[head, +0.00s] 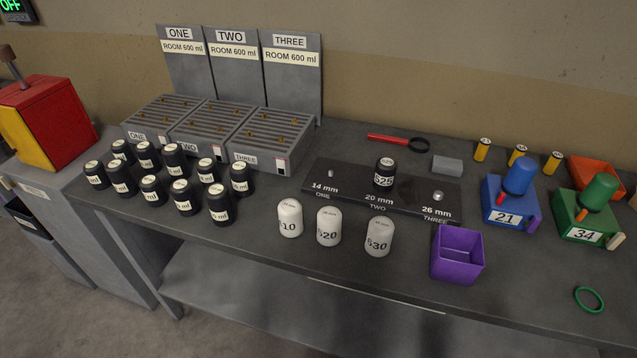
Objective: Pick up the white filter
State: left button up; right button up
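Three white dome-topped pieces stand upright in a row near the table's front edge. They are a white piece marked 10 (290,217), a white piece marked 20 (328,226) and a white piece marked 30 (379,237). None is labelled as a filter, so I cannot tell which one is the white filter. They stand apart from each other, in front of a dark board. Neither of my grippers is in view.
The dark board (325,192) bears a black cap (385,173). Several black bottles (151,190) crowd the left.

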aim_at(292, 225)
jog(key=i+j+z, duration=0.45)
jog(key=i+j, duration=0.5)
